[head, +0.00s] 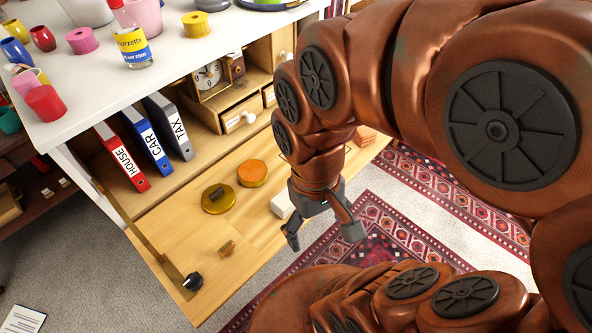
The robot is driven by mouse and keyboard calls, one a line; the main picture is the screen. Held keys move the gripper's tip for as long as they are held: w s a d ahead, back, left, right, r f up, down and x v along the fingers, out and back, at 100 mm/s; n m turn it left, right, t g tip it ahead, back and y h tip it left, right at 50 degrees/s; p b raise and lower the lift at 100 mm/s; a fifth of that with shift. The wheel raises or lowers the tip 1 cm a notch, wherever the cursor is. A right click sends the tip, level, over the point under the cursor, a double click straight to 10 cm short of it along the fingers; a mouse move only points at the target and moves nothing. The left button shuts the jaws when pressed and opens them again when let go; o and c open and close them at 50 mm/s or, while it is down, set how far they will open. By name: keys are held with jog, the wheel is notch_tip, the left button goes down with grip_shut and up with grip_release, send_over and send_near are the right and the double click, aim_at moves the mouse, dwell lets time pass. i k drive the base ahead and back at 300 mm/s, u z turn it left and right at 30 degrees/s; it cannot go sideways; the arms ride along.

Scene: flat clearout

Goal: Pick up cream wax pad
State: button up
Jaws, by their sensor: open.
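A pale cream block (282,205), which looks like the cream wax pad, lies near the right edge of the light wooden desk surface (170,225). My gripper (322,236) points down just right of and in front of the block in the picture. Its two fingers are spread apart with nothing seen between them. The left finger's upper part and wrist lie close to the block and may cover part of it. I cannot tell whether they touch.
A gold tin (218,201), an orange-topped tin (252,173) and a small orange-brown block (227,248) sit on the wood. Binders (121,158) stand behind, beside small drawers (241,115). A white upper shelf (180,60) holds cups and a bottle. A patterned rug (400,225) covers the floor right.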

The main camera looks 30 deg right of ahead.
aim_at(280, 205)
jog(key=z, duration=1.3)
jog(key=k, duration=0.9)
jog(key=u, duration=1.9)
